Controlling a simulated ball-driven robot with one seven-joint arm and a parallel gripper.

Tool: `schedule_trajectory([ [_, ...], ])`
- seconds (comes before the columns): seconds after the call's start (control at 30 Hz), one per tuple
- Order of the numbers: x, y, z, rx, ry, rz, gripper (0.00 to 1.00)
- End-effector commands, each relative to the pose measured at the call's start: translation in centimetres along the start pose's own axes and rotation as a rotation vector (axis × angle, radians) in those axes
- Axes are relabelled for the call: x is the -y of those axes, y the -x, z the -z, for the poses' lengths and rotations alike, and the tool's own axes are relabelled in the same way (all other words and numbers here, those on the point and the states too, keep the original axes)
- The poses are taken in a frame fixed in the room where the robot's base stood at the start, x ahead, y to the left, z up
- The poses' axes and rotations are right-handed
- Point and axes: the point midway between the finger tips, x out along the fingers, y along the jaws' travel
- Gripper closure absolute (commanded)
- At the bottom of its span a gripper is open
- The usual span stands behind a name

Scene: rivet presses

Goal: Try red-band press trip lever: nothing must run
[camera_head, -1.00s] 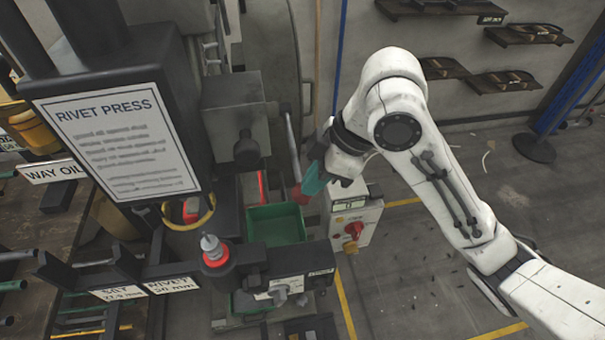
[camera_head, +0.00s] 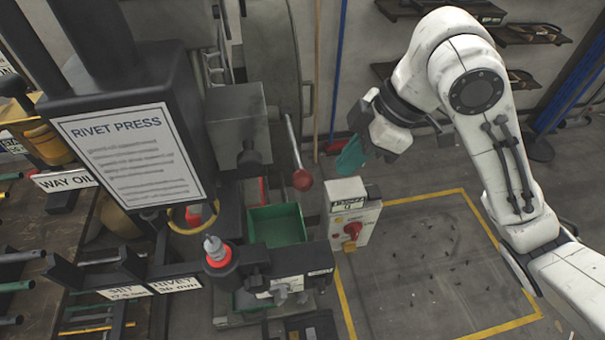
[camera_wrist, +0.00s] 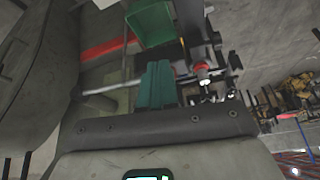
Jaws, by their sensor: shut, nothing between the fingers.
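The rivet press with the printed sign (camera_head: 125,155) stands at the left in the head view. Its trip lever is a grey rod with a red ball knob (camera_head: 302,180), hanging down at a slant on the press's right side. Parts of a red band (camera_head: 264,190) show behind the green bin; a red strip also shows in the wrist view (camera_wrist: 105,47). My gripper (camera_head: 350,158), with teal fingers, is shut and empty, to the right of the knob and apart from it. In the wrist view, my fingers (camera_wrist: 156,85) are together in front of a grey rod, whose far end is hidden.
A white control box (camera_head: 355,215) with a red rotary switch stands below my gripper. The green bin (camera_head: 277,226) and a red-collared nozzle (camera_head: 217,252) are at the press front. Yellow lines mark mostly clear floor at the right. Wall shelves stand behind.

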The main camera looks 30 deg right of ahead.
Motion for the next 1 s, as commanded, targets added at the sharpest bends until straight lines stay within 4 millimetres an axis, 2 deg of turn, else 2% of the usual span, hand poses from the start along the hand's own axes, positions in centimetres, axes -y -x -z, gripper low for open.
schedule_trajectory([
  [0.03, -0.1, 1.2, 0.0, 0.002, 0.000, -0.004, 1.00],
  [0.1, -0.1, 2.3, 0.0, 0.002, 0.001, -0.003, 1.00],
  [0.3, 0.0, 4.2, 0.0, 0.001, 0.000, 0.000, 1.00],
  [1.0, 0.0, 4.6, 0.0, 0.000, 0.000, 0.001, 1.00],
])
